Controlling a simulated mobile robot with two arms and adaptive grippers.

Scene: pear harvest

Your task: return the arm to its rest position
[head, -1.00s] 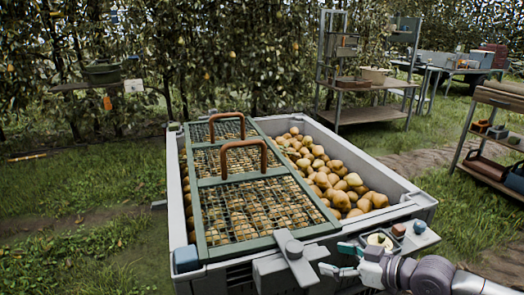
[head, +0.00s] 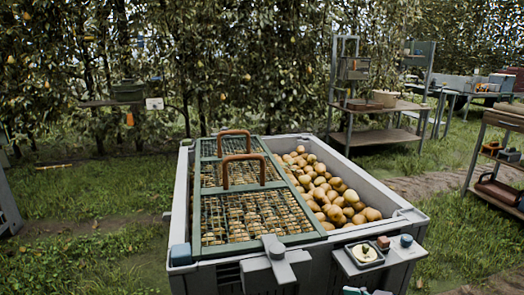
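Only the top of my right gripper (head: 366,292) shows, at the bottom edge of the head view, below the small side shelf of the bin. Its fingers are mostly cut off, so I cannot tell whether it is open or shut. My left gripper is out of view. The large grey bin (head: 400,203) stands in front of me, full of pears (head: 325,190) on its open right side. A green-framed mesh lid (head: 245,215) with two brown handles covers its left side.
The side shelf (head: 375,268) on the bin's front right corner carries a small dish (head: 365,253), a reddish block (head: 383,242) and a blue-grey round item (head: 406,240). A grey latch (head: 277,260) sits at the front. Shelving (head: 500,160) stands right; grass lies around.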

